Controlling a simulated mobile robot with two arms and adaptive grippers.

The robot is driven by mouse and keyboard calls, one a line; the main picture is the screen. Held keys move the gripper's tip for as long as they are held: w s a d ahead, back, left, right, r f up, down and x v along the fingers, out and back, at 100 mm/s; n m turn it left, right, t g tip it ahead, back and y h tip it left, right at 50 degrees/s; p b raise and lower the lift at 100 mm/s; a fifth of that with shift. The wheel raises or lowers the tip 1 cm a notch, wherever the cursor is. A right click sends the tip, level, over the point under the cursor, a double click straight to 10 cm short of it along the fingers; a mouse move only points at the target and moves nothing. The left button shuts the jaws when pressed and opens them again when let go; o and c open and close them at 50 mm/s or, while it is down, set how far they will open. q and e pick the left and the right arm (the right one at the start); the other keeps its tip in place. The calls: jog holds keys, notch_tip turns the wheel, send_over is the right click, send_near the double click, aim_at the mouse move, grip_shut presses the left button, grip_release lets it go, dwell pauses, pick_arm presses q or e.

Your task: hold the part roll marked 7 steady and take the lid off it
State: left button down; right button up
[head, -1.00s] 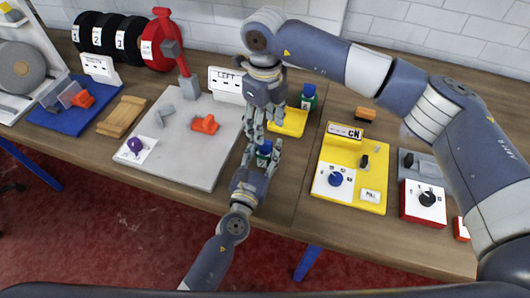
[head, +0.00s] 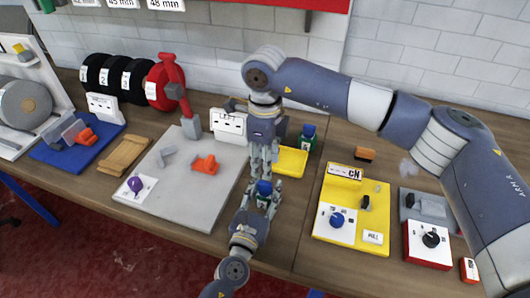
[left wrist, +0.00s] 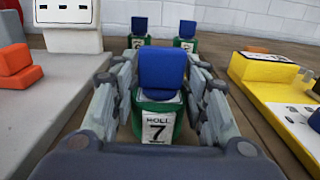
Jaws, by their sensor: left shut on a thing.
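The part roll marked 7 (left wrist: 157,130) is a green, upright body with a white label, in the middle of the left wrist view. Its blue lid (left wrist: 161,72) sits on top of it. In the head view the blue lid also shows (head: 264,187), and the green body is mostly hidden by fingers. My left gripper (head: 261,200) is shut around the roll's sides, from the front. My right gripper (head: 262,174) points down, just above and behind the lid. Its fingertips are too small to tell whether they are open, and it does not show in the left wrist view.
Another green roll with a blue lid (head: 306,138) stands behind a yellow tray (head: 291,163); two such rolls show behind in the left wrist view. A grey board (head: 205,210) with orange parts lies left. A yellow panel (head: 375,200) lies right.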

aim_at(265, 182)
notch_tip(265, 182, down, 9)
jog(key=shift+f, duration=0.1)
dwell(0.4)
grip_shut()
jog(key=shift+r, duration=0.25)
jog(key=shift+r, duration=0.85)
jog(key=shift+r, duration=2.05)
pick_arm(q)
jog(key=c, duration=0.8)
grip_release()
